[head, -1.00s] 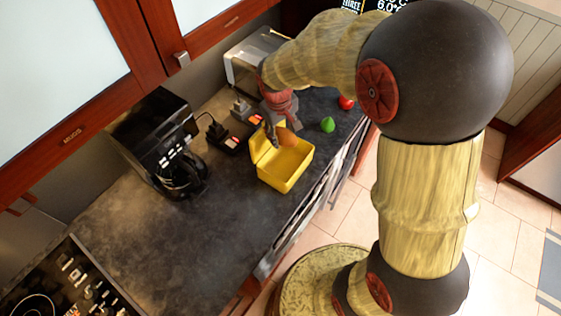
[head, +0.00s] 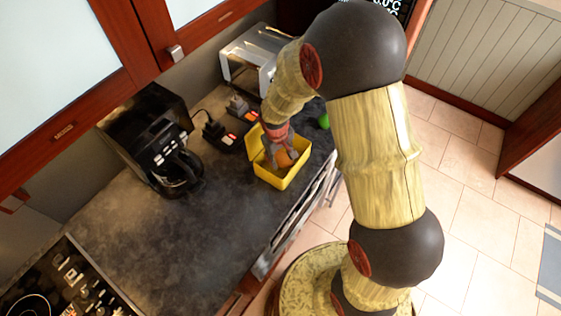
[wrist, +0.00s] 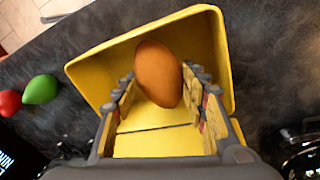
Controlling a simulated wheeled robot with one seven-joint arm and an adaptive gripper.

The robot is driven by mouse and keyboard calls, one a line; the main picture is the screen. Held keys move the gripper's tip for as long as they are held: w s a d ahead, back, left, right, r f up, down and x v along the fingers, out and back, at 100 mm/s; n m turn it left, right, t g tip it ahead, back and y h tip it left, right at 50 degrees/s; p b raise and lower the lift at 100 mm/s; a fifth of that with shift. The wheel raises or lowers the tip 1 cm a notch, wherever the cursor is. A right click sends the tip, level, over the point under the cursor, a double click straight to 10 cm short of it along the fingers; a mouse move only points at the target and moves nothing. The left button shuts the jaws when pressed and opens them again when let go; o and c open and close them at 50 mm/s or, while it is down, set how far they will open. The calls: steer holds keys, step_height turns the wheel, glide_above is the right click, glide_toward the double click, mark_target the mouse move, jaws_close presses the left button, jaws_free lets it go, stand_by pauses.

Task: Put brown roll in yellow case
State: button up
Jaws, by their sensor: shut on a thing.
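The brown roll (wrist: 157,72) is held between the two fingers of my gripper (wrist: 158,85) in the wrist view. In the head view, the roll (head: 286,158) shows beside my gripper (head: 276,158), within the outline of the yellow case (head: 272,180). The yellow case is open, with its lid raised on the left side. In the wrist view, the case's rim (wrist: 228,50) surrounds the roll on its far and right sides. I cannot tell whether the roll touches the case floor.
A coffee maker (head: 163,150) stands left of the case, with dark chargers (head: 222,133) between them. A silver toaster-like box (head: 250,50) is behind. A green fruit (wrist: 41,89) and red fruit (wrist: 9,103) lie on the counter.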

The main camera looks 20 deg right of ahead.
mark_target(280, 161)
steer(key=shift+f, duration=1.8)
steer(key=shift+b, duration=0.3)
steer(key=shift+f, duration=0.2)
steer(key=o, duration=1)
steer(key=shift+o, duration=0.8)
steer(key=shift+r, duration=0.15)
